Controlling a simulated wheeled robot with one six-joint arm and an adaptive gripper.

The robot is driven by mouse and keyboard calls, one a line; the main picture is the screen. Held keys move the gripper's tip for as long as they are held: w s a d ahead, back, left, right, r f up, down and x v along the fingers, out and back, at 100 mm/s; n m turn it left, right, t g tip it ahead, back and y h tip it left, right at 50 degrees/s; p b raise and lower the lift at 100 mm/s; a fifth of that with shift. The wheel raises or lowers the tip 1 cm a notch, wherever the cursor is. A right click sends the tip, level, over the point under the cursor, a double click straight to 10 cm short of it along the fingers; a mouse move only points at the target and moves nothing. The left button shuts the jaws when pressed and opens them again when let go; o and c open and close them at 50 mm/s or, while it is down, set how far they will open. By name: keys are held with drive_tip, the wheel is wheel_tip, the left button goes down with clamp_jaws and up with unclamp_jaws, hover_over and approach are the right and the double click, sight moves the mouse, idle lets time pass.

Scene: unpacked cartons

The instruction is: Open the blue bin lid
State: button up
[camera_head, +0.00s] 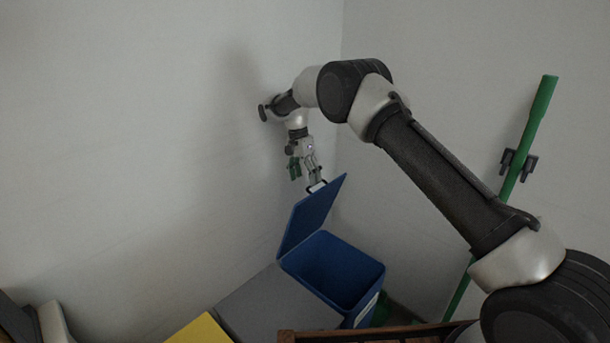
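The blue bin (366,276) stands in the corner of the room, its empty-looking dark inside showing from above. Its blue lid (311,215) is raised and tilted up steeply on the left side of the opening. I cannot tell whether the fingers are closed around the handle.
A grey lid (275,303) and a yellow lid (199,331) lie in a row left of the blue bin. A green pole (530,130) hangs on a wall holder at right. A brown wooden edge (372,333) crosses the front. Walls stand close behind and left.

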drive_tip(key=shift+s+a+f, duration=0.1)
drive_tip(key=shift+s+f, duration=0.05)
drive_tip(key=shift+f, duration=0.15)
drive_tip(key=r, duration=0.4)
drive_tip(key=w+a+r, duration=0.1)
drive_tip(key=r, duration=0.3)
drive_tip(key=w+r, duration=0.1)
drive_tip(key=r, duration=0.3)
drive_tip(key=shift+a+r, duration=0.2)
drive_tip(key=shift+a, duration=0.05)
drive_tip(key=c, duration=0.5)
drive_tip(key=shift+c, duration=0.5)
